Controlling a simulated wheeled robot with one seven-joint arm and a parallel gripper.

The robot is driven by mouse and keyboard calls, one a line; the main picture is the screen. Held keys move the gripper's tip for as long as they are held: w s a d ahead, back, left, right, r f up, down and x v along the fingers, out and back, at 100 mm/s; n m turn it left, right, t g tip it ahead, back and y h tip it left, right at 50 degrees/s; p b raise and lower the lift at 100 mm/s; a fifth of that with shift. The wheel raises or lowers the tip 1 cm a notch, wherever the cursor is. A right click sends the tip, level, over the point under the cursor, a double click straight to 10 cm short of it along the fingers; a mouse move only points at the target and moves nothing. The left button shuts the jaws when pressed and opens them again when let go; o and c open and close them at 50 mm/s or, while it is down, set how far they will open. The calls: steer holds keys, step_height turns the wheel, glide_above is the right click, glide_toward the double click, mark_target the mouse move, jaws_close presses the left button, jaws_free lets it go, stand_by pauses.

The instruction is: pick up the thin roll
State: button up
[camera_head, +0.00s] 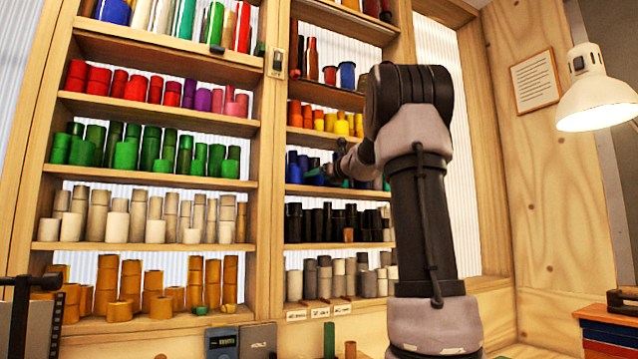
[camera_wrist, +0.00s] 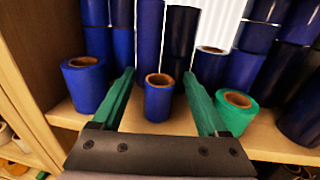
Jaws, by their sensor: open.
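In the wrist view, a short, narrow blue roll (camera_wrist: 158,102) stands upright near the front of a wooden shelf, its brown core showing on top. My gripper (camera_wrist: 159,77) is open, with one green finger on each side of this roll. Whether the fingers touch it cannot be told. The frames do not settle that this is the thin roll; taller narrow blue rolls (camera_wrist: 149,40) stand behind it. In the head view my gripper (camera_head: 322,170) is at the blue row of the right-hand shelves, and the roll between its fingers cannot be made out there.
A wider blue roll (camera_wrist: 85,82) stands left of my fingers. A green roll (camera_wrist: 236,108) stands close by the right finger. Dark blue rolls (camera_wrist: 297,108) crowd the right. The shelf board (camera_wrist: 183,122) has little bare room. A lamp (camera_head: 598,90) is at the far right.

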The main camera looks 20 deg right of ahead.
jaws_close()
steer(key=shift+s+r, duration=0.1)
steer(key=shift+r, duration=0.05)
